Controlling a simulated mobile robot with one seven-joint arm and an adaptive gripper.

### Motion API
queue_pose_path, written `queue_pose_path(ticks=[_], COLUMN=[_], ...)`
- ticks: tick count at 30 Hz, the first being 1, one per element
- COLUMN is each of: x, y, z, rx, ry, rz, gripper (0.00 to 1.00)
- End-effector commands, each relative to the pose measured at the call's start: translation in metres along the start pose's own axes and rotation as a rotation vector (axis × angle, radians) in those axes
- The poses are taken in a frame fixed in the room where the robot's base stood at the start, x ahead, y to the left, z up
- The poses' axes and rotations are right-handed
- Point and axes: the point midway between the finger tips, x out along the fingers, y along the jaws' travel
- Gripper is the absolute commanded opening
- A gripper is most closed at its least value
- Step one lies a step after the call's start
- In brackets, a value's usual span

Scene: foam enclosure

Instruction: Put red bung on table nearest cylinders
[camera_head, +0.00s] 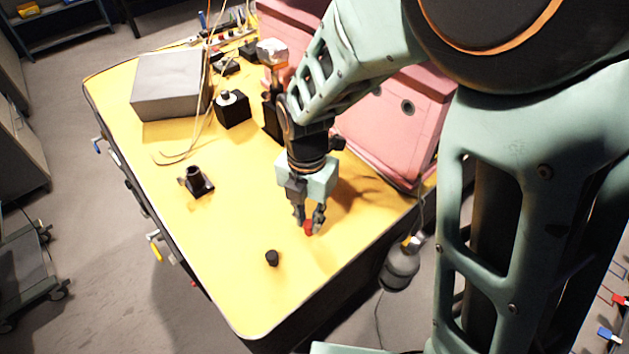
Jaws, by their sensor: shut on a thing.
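The red bung (308,227) is a small red piece between the fingertips of my gripper (309,222). My gripper points down and is shut on it, at or just above the yellow table (237,275); I cannot tell whether the bung touches the surface. The fingers hide part of the bung. A small black cylinder (272,258) stands on the table, a little left of and nearer than my gripper. A grey gas cylinder (401,265) stands low beside the table's right edge.
A pink foam enclosure (395,125) stands behind my arm. A grey box (168,86), a black block (233,109) and a black fitting (196,182) stand on the table's left half, with loose cables. The table's front corner is clear.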

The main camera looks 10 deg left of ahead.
Motion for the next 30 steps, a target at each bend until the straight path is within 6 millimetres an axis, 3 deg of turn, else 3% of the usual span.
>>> queue_pose_path(ticks=[19, 20, 24, 30], x=[0.012, 0.011, 0.011, 0.011], y=[0.0, 0.0, 0.0, 0.0], z=[0.0, 0.0, 0.0, 0.0], rx=[0.0, 0.0, 0.0, 0.0], ry=[0.0, 0.0, 0.0, 0.0], rz=[0.0, 0.0, 0.0, 0.0], gripper=[0.0, 0.21, 0.36, 0.38])
